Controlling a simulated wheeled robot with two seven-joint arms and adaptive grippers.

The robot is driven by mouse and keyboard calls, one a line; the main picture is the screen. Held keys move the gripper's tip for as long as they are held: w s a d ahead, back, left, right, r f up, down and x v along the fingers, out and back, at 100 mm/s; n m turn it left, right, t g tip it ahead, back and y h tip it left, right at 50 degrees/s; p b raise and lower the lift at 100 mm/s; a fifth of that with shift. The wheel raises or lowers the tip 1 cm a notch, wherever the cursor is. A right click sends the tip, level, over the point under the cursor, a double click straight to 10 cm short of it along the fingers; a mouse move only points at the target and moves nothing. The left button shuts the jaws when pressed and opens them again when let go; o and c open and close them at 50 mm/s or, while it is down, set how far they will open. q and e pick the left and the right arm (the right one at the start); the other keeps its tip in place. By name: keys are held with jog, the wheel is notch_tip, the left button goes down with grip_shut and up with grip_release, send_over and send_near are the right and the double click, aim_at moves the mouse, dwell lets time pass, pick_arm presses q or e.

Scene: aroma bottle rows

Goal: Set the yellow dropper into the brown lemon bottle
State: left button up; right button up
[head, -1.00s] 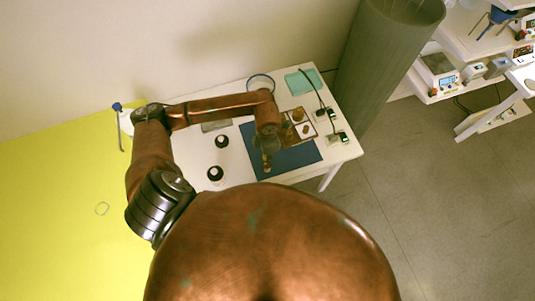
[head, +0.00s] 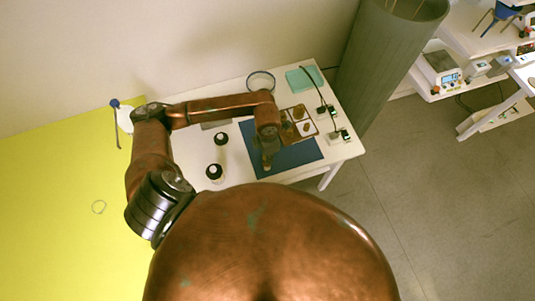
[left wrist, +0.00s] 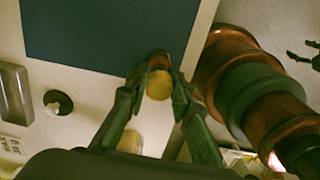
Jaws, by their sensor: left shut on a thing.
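My left gripper (head: 267,162) is over the blue mat near the table's front edge. In the left wrist view my left gripper (left wrist: 160,85) is shut on the yellow dropper (left wrist: 159,85), whose round yellow end shows between the fingertips. A reddish-brown piece, probably the brown bottle (left wrist: 160,60), shows just beyond it. I cannot tell whether the dropper sits in it or is apart.
The blue mat (head: 300,155) lies under the gripper. Two black-capped bottles (head: 214,171) stand left of it.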

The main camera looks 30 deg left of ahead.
pick_arm(q)
jog(key=shift+f, duration=0.3)
jog(key=o, duration=0.7)
jog(key=shift+r, duration=0.15)
jog(key=shift+r+p, duration=1.8)
jog(key=shift+r, duration=1.65)
jog(key=shift+s+a+f, duration=0.1)
